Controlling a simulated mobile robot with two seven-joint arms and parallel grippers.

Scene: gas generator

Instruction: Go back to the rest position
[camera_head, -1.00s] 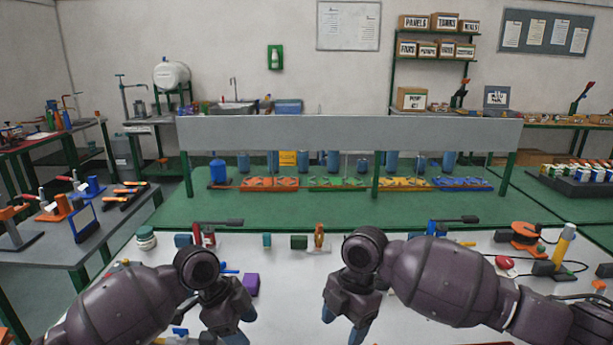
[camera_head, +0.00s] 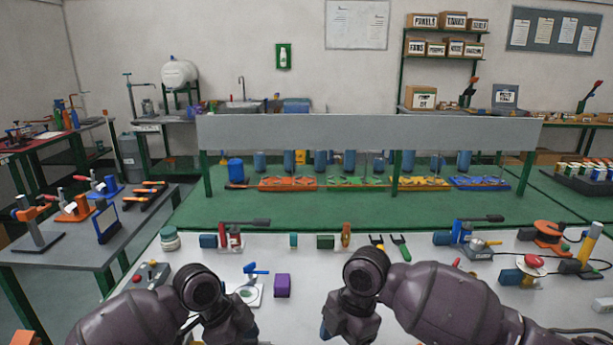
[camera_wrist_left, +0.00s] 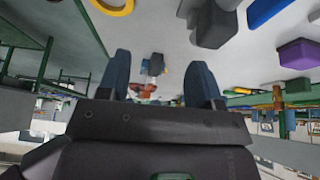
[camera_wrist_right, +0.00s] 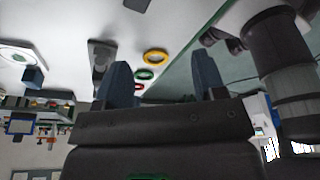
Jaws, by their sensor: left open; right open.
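My left gripper (camera_head: 232,338) hangs low over the near part of the white table (camera_head: 300,268) in the head view; its tips are mostly cut off by the lower edge. In the left wrist view its two dark blue fingers (camera_wrist_left: 160,78) stand apart with nothing between them. My right gripper (camera_head: 342,328) hangs to its right, also low over the table. In the right wrist view its fingers (camera_wrist_right: 162,76) are apart and empty. Neither gripper holds anything.
A purple block (camera_head: 282,285) and a blue-handled part on a white base (camera_head: 248,290) lie near my left gripper. Blocks and tools line the table's far edge. An orange reel (camera_head: 547,232) and yellow post (camera_head: 590,243) stand at right. A grey side table (camera_head: 60,258) is at left.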

